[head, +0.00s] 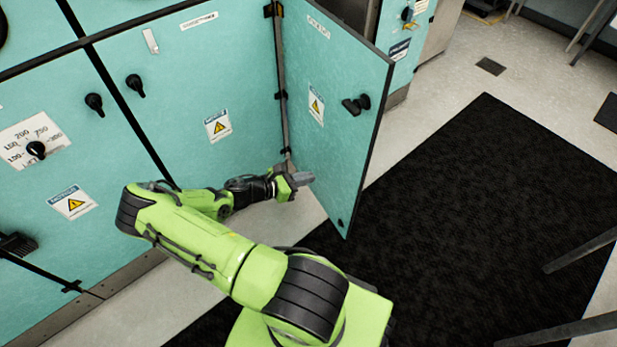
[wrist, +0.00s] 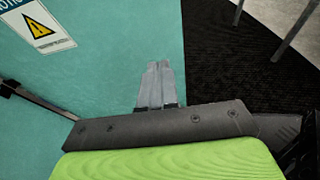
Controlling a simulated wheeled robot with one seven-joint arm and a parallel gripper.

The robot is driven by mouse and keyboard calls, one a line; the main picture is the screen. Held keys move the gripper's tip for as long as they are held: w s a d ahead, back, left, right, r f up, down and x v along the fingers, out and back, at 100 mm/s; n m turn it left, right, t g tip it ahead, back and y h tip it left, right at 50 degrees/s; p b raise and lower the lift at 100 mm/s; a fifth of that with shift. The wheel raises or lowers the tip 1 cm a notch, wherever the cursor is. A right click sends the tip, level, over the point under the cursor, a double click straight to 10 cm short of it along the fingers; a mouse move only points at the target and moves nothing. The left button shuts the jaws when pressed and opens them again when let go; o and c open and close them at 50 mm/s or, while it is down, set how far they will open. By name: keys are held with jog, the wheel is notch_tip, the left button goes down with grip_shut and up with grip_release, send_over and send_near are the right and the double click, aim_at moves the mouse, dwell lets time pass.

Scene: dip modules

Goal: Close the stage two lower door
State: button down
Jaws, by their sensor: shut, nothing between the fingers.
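A teal cabinet door (head: 335,105) stands wide open in the head view, swung out from the cabinet front. It carries a black handle (head: 356,105) and a yellow warning label (head: 316,104). I cannot read its name plate. My gripper (head: 303,179) is shut and empty, low down in front of the door's face, left of its free edge. In the wrist view my gripper (wrist: 159,84) has its fingers together, pointing at the teal door surface (wrist: 110,75). I cannot tell whether the fingertips touch it.
Closed teal cabinet panels (head: 180,75) with black knobs line the left. A black mat (head: 490,200) covers the floor to the right of the door. Dark legs (head: 585,250) stick in at the right edge. The pale floor (head: 530,65) beyond the mat is mostly clear.

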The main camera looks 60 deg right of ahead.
jog(key=b, duration=0.3)
send_near(353, 164)
jog(key=x, duration=0.5)
jog(key=shift+s+d+f, duration=0.1)
jog(key=shift+f, duration=0.35)
jog(key=shift+s+d+r, duration=0.1)
jog(key=shift+s+d, duration=0.2)
jog(key=shift+d, duration=0.15)
jog(key=shift+d, duration=0.1)
